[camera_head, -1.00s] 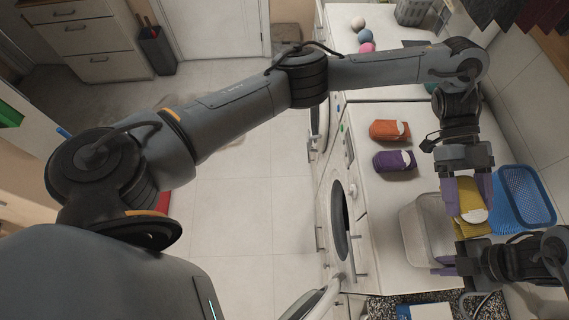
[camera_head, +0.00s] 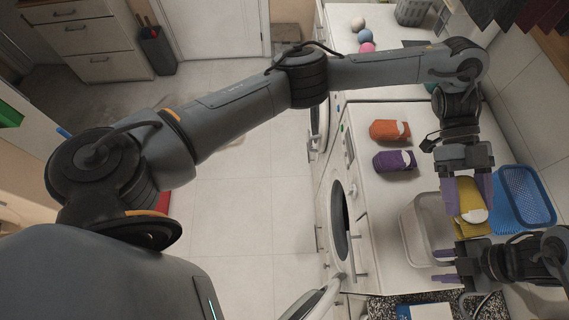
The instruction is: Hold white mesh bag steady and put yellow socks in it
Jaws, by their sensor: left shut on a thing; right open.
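The yellow socks (camera_head: 470,226) are a folded bundle with a white patch, at the right of the head view. My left gripper (camera_head: 467,203) points down with its purple fingers shut on the yellow socks. The white mesh bag (camera_head: 412,232) is a pale, open-topped container on the white top, just left of the socks. My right gripper (camera_head: 443,266) is open at the bag's near right corner, its fingers pointing left. I cannot tell whether it touches the bag. The underside of the socks is hidden.
A blue basket (camera_head: 536,193) stands right of the socks, close to the wall. Orange socks (camera_head: 384,131) and purple socks (camera_head: 389,161) lie farther back on the white top. Coloured balls (camera_head: 364,36) lie at the far end. The top left of the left gripper is partly clear.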

